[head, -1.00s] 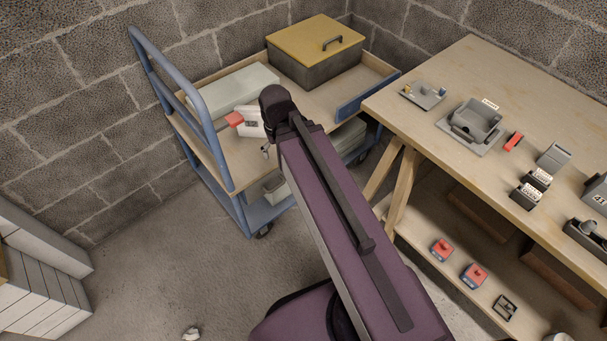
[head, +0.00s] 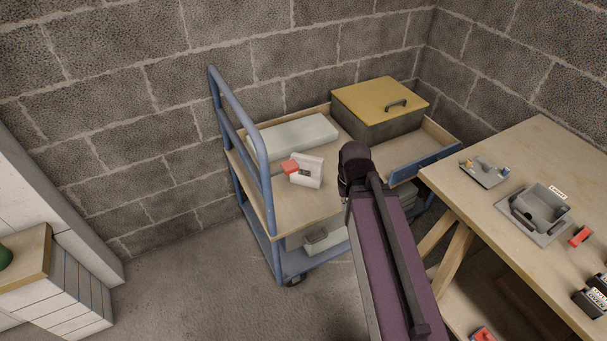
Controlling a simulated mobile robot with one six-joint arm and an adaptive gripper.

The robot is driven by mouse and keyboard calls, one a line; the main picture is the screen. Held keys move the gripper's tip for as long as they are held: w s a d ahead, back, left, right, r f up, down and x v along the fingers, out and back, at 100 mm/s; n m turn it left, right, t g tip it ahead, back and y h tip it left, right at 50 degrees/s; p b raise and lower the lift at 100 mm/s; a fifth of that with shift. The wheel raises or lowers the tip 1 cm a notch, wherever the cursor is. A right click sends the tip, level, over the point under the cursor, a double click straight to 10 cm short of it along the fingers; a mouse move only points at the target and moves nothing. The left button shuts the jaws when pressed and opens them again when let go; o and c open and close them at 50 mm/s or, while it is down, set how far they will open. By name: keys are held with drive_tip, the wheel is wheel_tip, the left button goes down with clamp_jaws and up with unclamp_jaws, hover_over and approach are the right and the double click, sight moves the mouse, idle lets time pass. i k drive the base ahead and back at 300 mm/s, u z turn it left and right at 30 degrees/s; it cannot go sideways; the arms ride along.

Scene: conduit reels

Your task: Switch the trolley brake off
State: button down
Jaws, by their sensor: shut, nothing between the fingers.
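The blue-framed trolley (head: 240,125) stands against the block wall, with a wooden top deck. On its deck, near the handle end, is a small white box (head: 308,172) with a red lever (head: 290,167) sticking out to the left; it looks like the brake switch. The lever's exact setting is hard to read. My purple arm reaches up from the bottom, its dark joint just right of the white box and apart from it in the picture. My gripper is hidden behind the arm.
A yellow-lidded box (head: 380,105) and a pale green case (head: 292,134) sit on the deck. A workbench (head: 455,190) with a grey tray (head: 540,212) stands close on the right. White cabinets (head: 50,290) are at left. The floor (head: 190,300) before the trolley is clear.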

sight(290, 167)
drive_tip(key=z, duration=0.25)
drive_tip(key=k, duration=1.45)
drive_tip(key=u, duration=0.35)
drive_tip(key=i, duration=1)
drive_tip(key=u, duration=0.05)
